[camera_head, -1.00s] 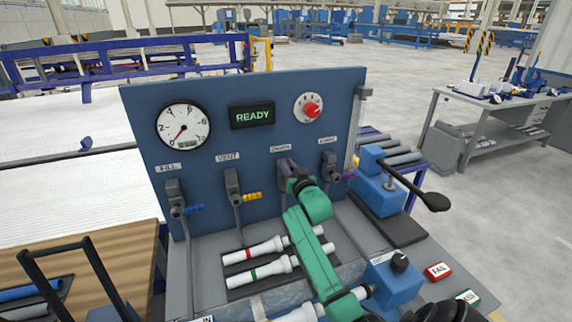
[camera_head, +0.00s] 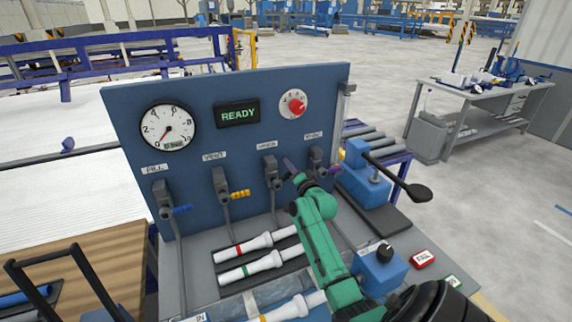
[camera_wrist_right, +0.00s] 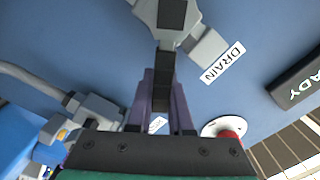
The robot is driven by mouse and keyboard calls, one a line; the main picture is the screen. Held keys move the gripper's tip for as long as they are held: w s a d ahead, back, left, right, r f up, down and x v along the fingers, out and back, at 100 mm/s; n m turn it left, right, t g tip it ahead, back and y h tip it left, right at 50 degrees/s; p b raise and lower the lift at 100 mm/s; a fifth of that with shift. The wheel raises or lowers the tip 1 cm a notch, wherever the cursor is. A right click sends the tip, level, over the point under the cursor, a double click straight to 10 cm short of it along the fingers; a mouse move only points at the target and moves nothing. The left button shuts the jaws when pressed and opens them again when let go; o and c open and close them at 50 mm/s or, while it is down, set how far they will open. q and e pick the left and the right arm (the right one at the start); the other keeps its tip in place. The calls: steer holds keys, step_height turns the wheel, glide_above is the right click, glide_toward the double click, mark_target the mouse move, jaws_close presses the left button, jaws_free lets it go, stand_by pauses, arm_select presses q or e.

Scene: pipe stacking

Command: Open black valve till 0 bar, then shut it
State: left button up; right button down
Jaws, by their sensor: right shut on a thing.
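The valve labelled DRAIN (camera_head: 272,172) is on the blue panel. Its black handle (camera_wrist_right: 165,75) shows in the wrist view between the purple-grey fingers of my right gripper (camera_wrist_right: 161,95). The right gripper (camera_head: 289,166) is shut on this handle, just right of the valve body in the head view; the fingers hide part of it. The pressure gauge (camera_head: 167,126) has its needle pointing to the lower left; its small readout is too blurred to read. The display (camera_head: 238,114) reads READY. My left gripper is not in view.
The FILL valve (camera_head: 163,197) has a blue handle and the VENT valve (camera_head: 221,187) a yellow one. A fourth valve (camera_head: 316,160) stands close right of my gripper. A red knob (camera_head: 297,104) is above. White pipes (camera_head: 242,246) lie below, left of my arm.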

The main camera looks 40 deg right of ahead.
steer(key=shift+s+d+f+m+b, duration=0.15)
steer(key=shift+f+m+b, duration=0.1)
steer(key=shift+f+m, duration=0.65)
steer(key=shift+d+f+m+b, duration=0.25)
steer(key=shift+f+m, duration=0.25)
steer(key=shift+m, duration=0.8)
steer(key=shift+s+d+f+m+b, duration=0.1)
steer(key=shift+f+m+b, duration=0.2)
steer(key=shift+f+m, duration=0.6)
steer(key=shift+r, duration=0.15)
steer(key=c, duration=0.8)
jaws_free()
steer(key=shift+r, duration=0.1)
steer(key=b+v, duration=0.2)
steer(key=v, duration=1.2)
steer(key=shift+s+a, duration=0.1)
steer(key=shift+s, duration=0.2)
